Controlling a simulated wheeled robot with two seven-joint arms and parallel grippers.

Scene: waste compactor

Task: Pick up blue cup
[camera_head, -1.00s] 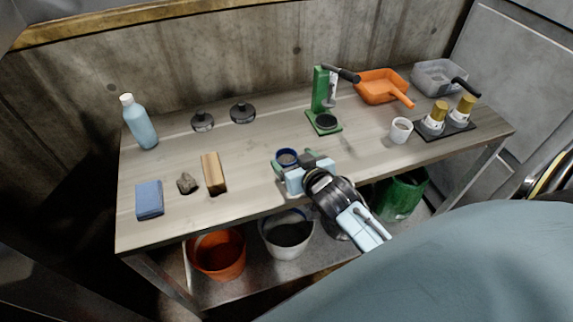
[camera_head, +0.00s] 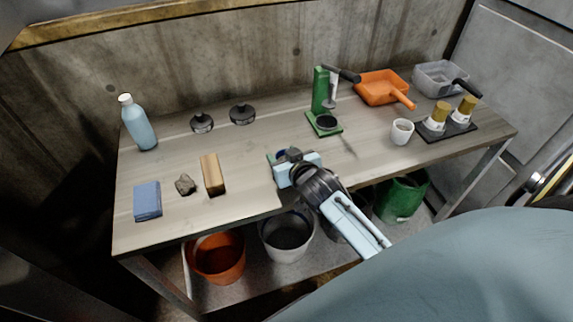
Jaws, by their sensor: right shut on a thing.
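The blue cup (camera_head: 281,154) stands near the middle of the workbench. Only a bit of its blue rim shows; the rest is hidden behind my right gripper. My right gripper (camera_head: 284,158) reaches in from the lower right and is shut on the cup. I cannot tell whether the cup touches the table. My left gripper is not in view.
On the workbench (camera_head: 240,180) are a sponge (camera_head: 147,201), a rock (camera_head: 185,184), a wooden block (camera_head: 213,174), a bottle (camera_head: 138,122), a green press (camera_head: 323,105), a white cup (camera_head: 401,131) and an orange dustpan (camera_head: 380,88). Buckets stand below.

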